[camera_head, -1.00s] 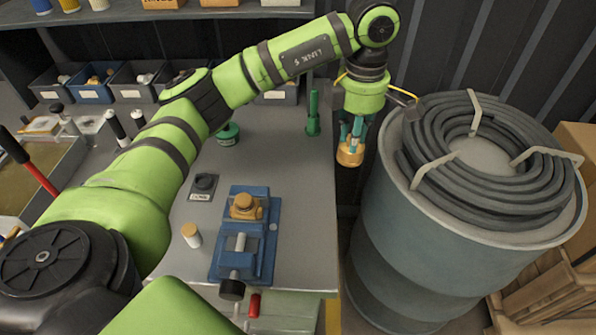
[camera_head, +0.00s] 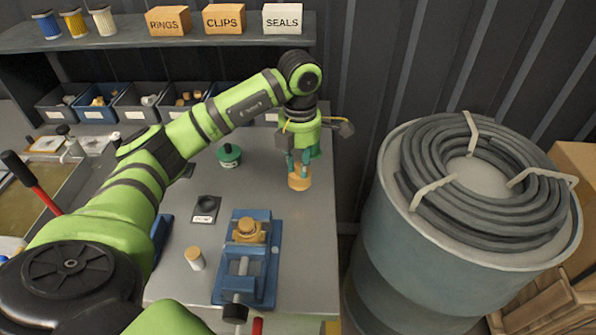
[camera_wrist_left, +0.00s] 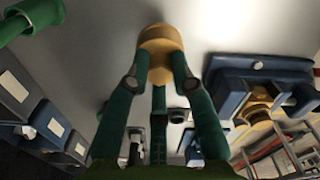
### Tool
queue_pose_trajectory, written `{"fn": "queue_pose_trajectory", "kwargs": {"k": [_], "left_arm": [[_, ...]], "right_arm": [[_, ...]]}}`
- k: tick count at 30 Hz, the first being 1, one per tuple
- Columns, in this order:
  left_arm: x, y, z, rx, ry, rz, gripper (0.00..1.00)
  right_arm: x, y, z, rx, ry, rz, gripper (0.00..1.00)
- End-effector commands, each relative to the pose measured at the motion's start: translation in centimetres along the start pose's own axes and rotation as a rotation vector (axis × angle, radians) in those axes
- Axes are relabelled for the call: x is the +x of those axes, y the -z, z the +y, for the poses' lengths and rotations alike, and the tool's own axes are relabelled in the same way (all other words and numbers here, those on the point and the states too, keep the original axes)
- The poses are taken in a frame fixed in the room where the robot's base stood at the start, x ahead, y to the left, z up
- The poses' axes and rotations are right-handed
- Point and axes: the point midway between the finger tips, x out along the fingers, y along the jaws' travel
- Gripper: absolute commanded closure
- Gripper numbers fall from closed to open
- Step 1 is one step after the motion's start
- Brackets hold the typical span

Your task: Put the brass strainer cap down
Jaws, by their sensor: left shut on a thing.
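The brass strainer cap (camera_head: 299,182) is a short orange-gold cylinder over the right part of the grey bench (camera_head: 293,245). My left gripper (camera_head: 300,168) points down and is shut on the cap, its dark green fingers around it. In the left wrist view the cap (camera_wrist_left: 160,42) sits between the fingertips (camera_wrist_left: 160,75). I cannot tell whether its underside touches the bench top. My right gripper is not in view.
A blue vise (camera_head: 262,285) with a brass fitting (camera_head: 248,230) stands at the front. Near it are a small capped jar (camera_head: 195,260) and a black knob on a plate (camera_head: 205,207). A green container (camera_head: 229,156) stands behind. A hose-topped drum (camera_head: 395,255) is right of the bench.

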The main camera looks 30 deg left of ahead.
Motion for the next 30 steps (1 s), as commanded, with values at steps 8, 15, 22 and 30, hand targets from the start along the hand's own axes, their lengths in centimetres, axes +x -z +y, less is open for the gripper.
{"fn": "queue_pose_trajectory", "kwargs": {"k": [8, 15, 22, 30], "left_arm": [[2.8, 0.4, 0.2, 0.001, 0.003, 0.003, 1.00], [4.3, 0.3, 0.2, 0.003, 0.000, -0.001, 1.00], [4.6, 0.3, 0.2, 0.002, 0.000, -0.001, 1.00], [4.6, 0.3, 0.2, 0.002, 0.000, 0.000, 0.52]], "right_arm": [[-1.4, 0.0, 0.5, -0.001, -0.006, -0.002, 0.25], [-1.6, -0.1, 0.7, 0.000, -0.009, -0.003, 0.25], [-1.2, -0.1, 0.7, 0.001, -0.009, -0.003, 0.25], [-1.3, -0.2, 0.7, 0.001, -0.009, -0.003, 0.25]]}}
